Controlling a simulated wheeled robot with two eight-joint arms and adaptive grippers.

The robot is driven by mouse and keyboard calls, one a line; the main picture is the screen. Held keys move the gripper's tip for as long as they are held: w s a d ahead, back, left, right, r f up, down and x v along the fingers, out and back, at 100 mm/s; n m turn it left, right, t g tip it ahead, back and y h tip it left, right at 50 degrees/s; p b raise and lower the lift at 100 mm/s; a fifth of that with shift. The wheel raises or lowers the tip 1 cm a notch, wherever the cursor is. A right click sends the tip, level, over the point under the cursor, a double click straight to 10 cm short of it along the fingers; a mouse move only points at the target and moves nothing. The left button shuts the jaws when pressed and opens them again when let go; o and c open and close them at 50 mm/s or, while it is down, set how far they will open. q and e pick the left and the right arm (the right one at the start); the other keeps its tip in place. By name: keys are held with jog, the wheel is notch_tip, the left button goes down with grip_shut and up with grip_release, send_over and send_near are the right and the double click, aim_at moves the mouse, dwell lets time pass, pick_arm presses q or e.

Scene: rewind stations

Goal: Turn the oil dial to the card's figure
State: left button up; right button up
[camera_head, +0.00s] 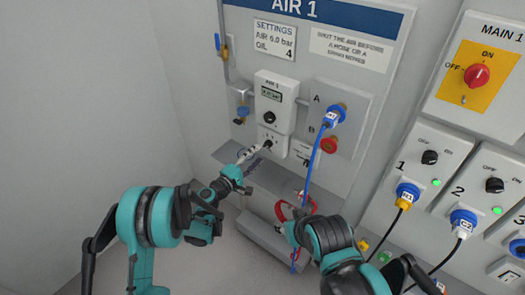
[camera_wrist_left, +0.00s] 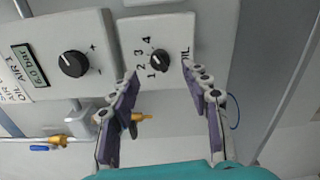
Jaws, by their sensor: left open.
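The oil dial (camera_wrist_left: 158,59) is a small black knob on a white plate marked OIL, with the figures 1 to 4 beside it. It also shows in the head view (camera_head: 267,144), below the pressure regulator. Which figure its pointer meets is too small to tell. The settings card (camera_head: 275,40) reads AIR 6.0 bar, OIL 4. My left gripper (camera_wrist_left: 160,74) is open, its fingers on either side of the dial, with no clear contact. In the head view the left gripper (camera_head: 252,155) is just below and left of the dial.
The regulator's black knob (camera_wrist_left: 74,64) and its display, reading 6.0 bar (camera_wrist_left: 30,67), are beside the oil plate. A blue plug (camera_head: 334,115) with a blue hose and a red port (camera_head: 329,145) are to the right. A grey shelf (camera_head: 270,178) is below.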

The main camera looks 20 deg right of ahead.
pick_arm(q)
jog(key=v, duration=0.6)
jog(key=shift+s+a, duration=0.25)
jog(key=shift+a, duration=0.05)
jog(key=s+a+r+m+g+y, duration=0.2)
jog(key=s+a+r+m+y, duration=0.2)
jog(key=s+a, duration=0.4)
jog(key=s+a+r+m+g+y, duration=0.1)
jog(key=s+a+r+m+y, duration=0.2)
jog(key=s+a+r+y, duration=0.35)
jog(key=s+a+f+m+y, duration=0.2)
jog(key=s+a+f+y, duration=0.1)
jog(key=s+a, duration=1.1)
jog(key=shift+s+a+f+g+y, duration=0.2)
jog(key=shift+f+g+y, duration=0.15)
jog(key=shift+f+g, duration=0.1)
